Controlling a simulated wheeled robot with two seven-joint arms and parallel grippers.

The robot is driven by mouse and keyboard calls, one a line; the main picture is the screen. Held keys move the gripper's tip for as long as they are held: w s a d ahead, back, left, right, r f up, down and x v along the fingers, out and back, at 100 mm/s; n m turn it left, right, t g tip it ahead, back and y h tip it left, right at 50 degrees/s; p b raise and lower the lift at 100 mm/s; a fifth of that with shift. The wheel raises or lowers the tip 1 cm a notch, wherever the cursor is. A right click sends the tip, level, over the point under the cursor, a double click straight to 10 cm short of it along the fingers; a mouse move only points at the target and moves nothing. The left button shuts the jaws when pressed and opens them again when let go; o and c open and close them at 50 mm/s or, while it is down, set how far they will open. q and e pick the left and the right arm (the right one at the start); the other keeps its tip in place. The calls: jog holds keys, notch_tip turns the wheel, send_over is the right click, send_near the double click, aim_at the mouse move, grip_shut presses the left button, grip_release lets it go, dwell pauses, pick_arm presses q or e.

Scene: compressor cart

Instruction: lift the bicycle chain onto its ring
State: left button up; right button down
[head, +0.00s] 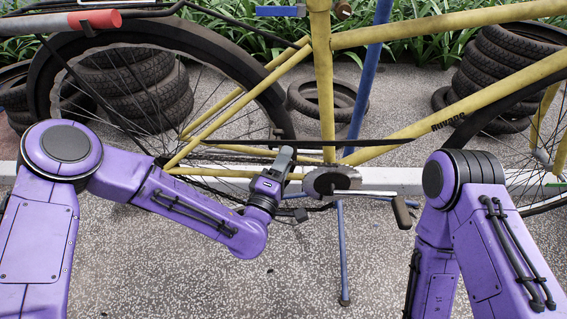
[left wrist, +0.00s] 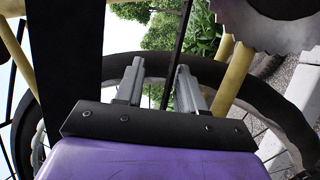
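The yellow bicycle (head: 325,90) stands across the head view. Its dark toothed ring (head: 332,180) sits at the crank, low in the middle; the ring's teeth also show at the top right of the left wrist view (left wrist: 262,28). My left gripper (head: 285,158) is just left of the ring, below the dark guard bar (head: 375,142). In the left wrist view its two grey fingers (left wrist: 160,85) stand apart. A thin dark strand (left wrist: 179,45), perhaps the chain, runs between them in that view; I cannot tell whether they touch it. My right gripper is out of view.
A crank with a brown pedal (head: 402,212) sticks out right of the ring. A blue stand leg (head: 342,255) reaches the speckled ground. The ground in front is clear between my arms.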

pick_arm(q)
jog(key=b+v, duration=0.1)
jog(key=v, duration=0.9)
jog(key=shift+s, duration=0.25)
jog(key=shift+a, duration=0.15)
